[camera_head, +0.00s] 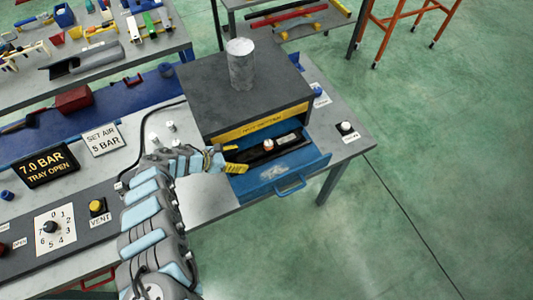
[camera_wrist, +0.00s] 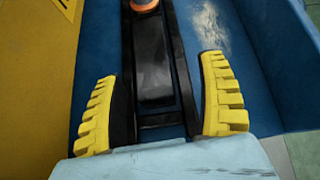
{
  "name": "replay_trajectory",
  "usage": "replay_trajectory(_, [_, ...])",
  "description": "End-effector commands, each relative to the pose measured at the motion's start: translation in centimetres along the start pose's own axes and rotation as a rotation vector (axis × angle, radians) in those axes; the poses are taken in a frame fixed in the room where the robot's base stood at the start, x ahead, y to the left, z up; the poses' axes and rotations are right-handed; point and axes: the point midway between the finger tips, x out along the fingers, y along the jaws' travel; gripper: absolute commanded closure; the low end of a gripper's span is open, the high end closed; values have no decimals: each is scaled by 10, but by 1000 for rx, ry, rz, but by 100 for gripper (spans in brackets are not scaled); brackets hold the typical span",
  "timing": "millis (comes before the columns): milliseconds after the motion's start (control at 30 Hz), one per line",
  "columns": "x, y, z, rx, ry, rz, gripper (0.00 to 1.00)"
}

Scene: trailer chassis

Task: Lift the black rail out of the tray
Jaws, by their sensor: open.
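The blue tray (camera_head: 290,180) is pulled out like a drawer from a dark-topped cabinet. The black rail (camera_head: 254,156) lies inside it, with a small pale-and-orange knob (camera_head: 268,145) on it. In the wrist view the rail (camera_wrist: 152,62) runs up the middle of the blue tray floor, with the orange knob (camera_wrist: 144,5) at the top edge. My gripper (camera_head: 233,159) is at the tray's left side. In the wrist view its yellow ridged fingers (camera_wrist: 160,108) are open, one on each side of the rail's near end, with gaps. Whether they touch the tray floor is unclear.
The cabinet (camera_head: 240,85) with a grey cylinder (camera_head: 240,65) on top overhangs the tray's back. The tray's blue handle (camera_head: 290,186) sticks out in front. A sign (camera_head: 48,165) reads "7.0 BAR TRAY OPEN". A VENT button (camera_head: 98,207) and a dial (camera_head: 52,227) are at left.

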Motion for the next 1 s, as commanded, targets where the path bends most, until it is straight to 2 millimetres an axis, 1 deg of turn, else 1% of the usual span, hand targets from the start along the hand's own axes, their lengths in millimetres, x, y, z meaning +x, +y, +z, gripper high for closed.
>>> replay_trajectory(33, [2,3,-8,32,4,11,26])
replay_trajectory(100, [2,6,-12,67,10,20,26])
replay_trajectory(233, [5,8,-13,96,14,28,26])
replay_trajectory(367, [17,7,-4,99,15,29,26])
replay_trajectory(600, [49,7,18,100,15,30,26])
replay_trajectory(700, [57,7,23,98,15,30,26])
replay_trajectory(867, [63,6,27,97,15,30,26])
replay_trajectory(1000, [76,4,34,97,14,26,26])
